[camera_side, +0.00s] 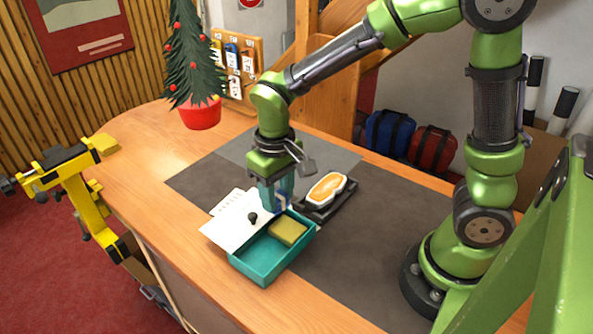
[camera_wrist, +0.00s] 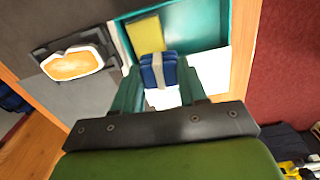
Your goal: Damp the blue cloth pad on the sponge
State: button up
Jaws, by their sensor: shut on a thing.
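My gripper (camera_side: 276,192) points down at the near-left side of the bench mat. It is shut on the blue cloth pad (camera_side: 284,203), which has a pale band across it. In the wrist view the pad (camera_wrist: 148,75) sits between the two teal fingertips (camera_wrist: 159,84). The yellow sponge (camera_side: 288,230) lies in the teal tray (camera_side: 263,268), toward its far right end. In the wrist view the sponge (camera_wrist: 146,34) shows just beyond the pad. The pad appears above the tray's far edge, apart from the sponge; its exact height is hard to tell.
White sheets (camera_side: 222,233) with a small black knob (camera_side: 252,217) lie left of the tray. A white dish with an orange top (camera_side: 326,188) sits on a dark stand right of my gripper. A potted tree (camera_side: 200,115) stands farther back. The mat's right side is clear.

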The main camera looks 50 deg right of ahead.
jog(key=shift+s+d+f, duration=0.1)
jog(key=shift+d, duration=0.4)
jog(key=shift+s+d+f, duration=0.1)
jog(key=shift+d, duration=0.35)
jog(key=shift+s+d+f+n, duration=0.1)
jog(key=shift+s+f+n, duration=0.1)
jog(key=shift+n, duration=0.2)
send_over(288, 227)
jog(key=shift+f, duration=2.95)
jog(key=shift+f, duration=0.6)
jog(key=shift+r, duration=0.15)
jog(key=shift+r, duration=3.45)
